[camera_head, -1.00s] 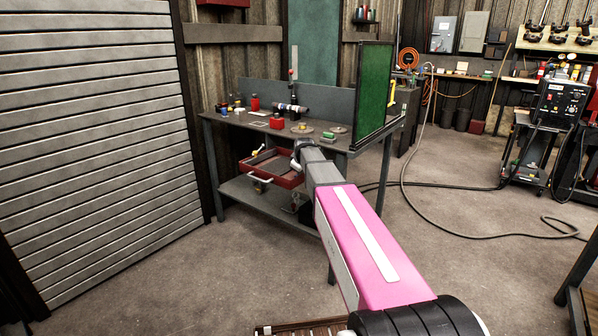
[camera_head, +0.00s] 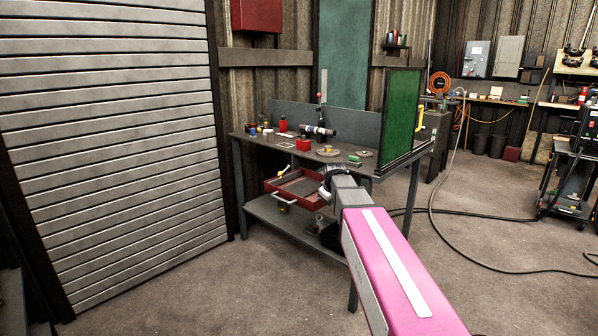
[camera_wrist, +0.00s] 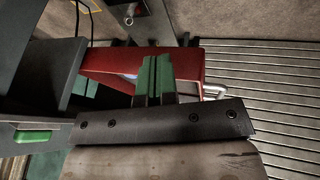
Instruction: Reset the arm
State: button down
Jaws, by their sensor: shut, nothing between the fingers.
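My arm (camera_head: 385,255), with a pink link and grey wrist section, reaches forward from the lower right in the head view. Its far end is in front of the workbench (camera_head: 262,147), near the open red drawer (camera_head: 277,184). In the wrist view, my gripper (camera_wrist: 154,77) has its green-tipped fingers together with nothing between them. The red drawer (camera_wrist: 105,62) shows just beyond the fingers; whether they touch it I cannot tell. In the head view the fingers are too small and hidden to make out.
Small parts, red boxes (camera_head: 303,145) and a green piece (camera_head: 354,159) lie on the bench. A green screen (camera_head: 402,115) stands at its right end. A slatted shutter (camera_head: 110,140) is at left. A hose (camera_head: 437,215) lies on the floor at right. Open floor (camera_head: 190,285) is in front.

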jog(key=s+d+f+m+g, duration=0.1)
jog(key=s+f+m, duration=0.3)
jog(key=s+f, duration=0.6)
jog(key=s+d+f+m+g, duration=0.1)
jog(key=s+f+m+g, duration=0.2)
jog(key=s+f, duration=0.6)
jog(key=s+g, duration=0.1)
jog(key=s, duration=0.7)
jog(key=shift+d+f+m+g, duration=0.3)
jog(key=shift+f+m, duration=0.1)
